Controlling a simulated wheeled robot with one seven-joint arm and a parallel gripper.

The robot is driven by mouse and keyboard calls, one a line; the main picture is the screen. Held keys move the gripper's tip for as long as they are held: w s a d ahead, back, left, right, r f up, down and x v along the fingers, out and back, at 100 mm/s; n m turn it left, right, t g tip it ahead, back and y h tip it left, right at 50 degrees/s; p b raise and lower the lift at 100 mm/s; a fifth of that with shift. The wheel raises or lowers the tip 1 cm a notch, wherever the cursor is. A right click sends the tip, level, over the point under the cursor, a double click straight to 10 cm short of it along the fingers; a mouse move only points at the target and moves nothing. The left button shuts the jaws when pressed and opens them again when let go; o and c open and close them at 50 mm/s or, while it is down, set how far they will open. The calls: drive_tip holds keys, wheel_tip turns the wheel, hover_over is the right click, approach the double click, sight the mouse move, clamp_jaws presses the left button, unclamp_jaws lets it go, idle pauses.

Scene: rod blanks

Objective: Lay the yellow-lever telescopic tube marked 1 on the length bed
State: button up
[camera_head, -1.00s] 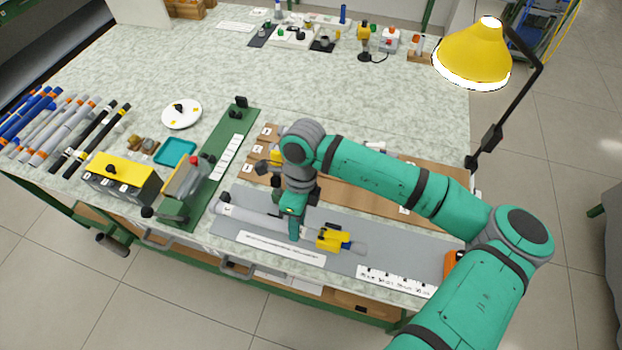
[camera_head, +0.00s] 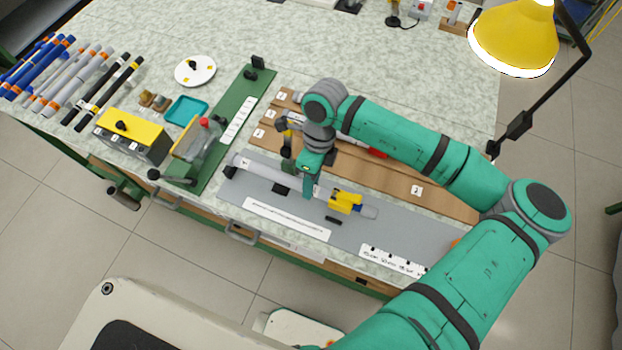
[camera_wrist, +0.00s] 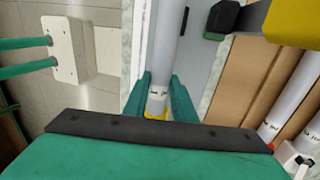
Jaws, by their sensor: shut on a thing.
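In the wrist view the tube (camera_wrist: 165,60) passes between my green fingers (camera_wrist: 158,98).
A brown rack board (camera_head: 440,199) with numbered labels and other tubes lies behind the bed. A green fixture (camera_head: 228,130) stands to the left, beside a yellow-topped box (camera_head: 132,130). A scale strip (camera_head: 395,262) is at the bed's front right. A yellow lamp (camera_head: 513,38) stands at back right.

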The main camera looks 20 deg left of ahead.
drive_tip(key=shift+f, duration=2.7)
drive_tip(key=o, duration=0.7)
drive_tip(key=shift+w, duration=0.1)
drive_tip(key=shift+o, duration=1)
drive_tip(key=v, duration=1)
drive_tip(key=shift+r, duration=0.35)
